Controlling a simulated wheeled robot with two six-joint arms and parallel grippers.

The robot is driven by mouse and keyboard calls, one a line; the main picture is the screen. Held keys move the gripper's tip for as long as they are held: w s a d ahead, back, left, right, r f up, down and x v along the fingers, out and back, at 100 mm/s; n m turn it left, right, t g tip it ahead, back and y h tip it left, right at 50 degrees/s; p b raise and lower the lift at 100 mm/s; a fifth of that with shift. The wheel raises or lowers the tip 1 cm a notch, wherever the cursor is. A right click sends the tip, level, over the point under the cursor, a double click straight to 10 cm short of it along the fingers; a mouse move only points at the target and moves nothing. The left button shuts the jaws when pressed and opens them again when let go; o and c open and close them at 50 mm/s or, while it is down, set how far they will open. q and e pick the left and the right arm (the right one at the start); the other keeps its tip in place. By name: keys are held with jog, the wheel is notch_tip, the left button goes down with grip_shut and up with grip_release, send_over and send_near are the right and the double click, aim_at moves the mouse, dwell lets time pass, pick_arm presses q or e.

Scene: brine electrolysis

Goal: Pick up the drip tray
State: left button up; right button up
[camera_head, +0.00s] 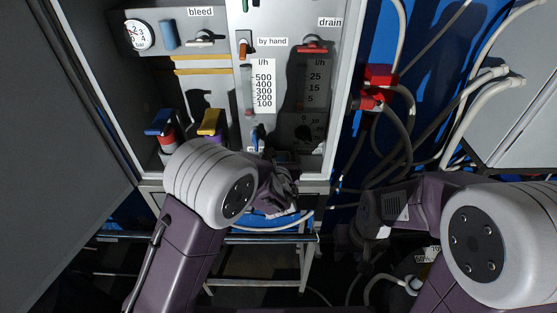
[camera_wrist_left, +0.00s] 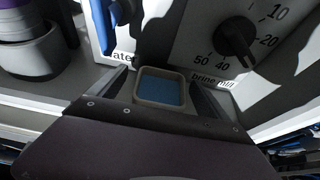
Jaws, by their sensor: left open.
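The drip tray (camera_wrist_left: 161,101) is a small, square, grey-brown rimmed tray with a blue inside, seen in the left wrist view below the brine dial. My left gripper (camera_wrist_left: 157,84) is open, with one finger on each side of the tray. A gap seems to show beside each finger, but I cannot tell whether either touches. In the head view my left gripper (camera_head: 283,188) is at the cabinet's lower front edge, and the tray is not clear there. My right gripper (camera_head: 357,238) is low and dark at the right, and its fingers are not clear.
The brine dial (camera_wrist_left: 236,39) is just above and right of the tray. Bottle-like items with blue (camera_head: 158,126) and yellow (camera_head: 210,122) tops stand to the left in the cabinet. Red fittings (camera_head: 376,88) and loose hoses hang to the right.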

pick_arm(q)
jog(key=shift+w+d+f, duration=0.1)
jog(key=shift+w+f, duration=0.05)
jog(key=shift+w, duration=0.05)
jog(key=shift+s+d, duration=0.15)
jog(key=shift+d, duration=0.1)
jog(key=c, duration=1.5)
jog(key=shift+a, duration=0.2)
jog(key=shift+c, duration=0.4)
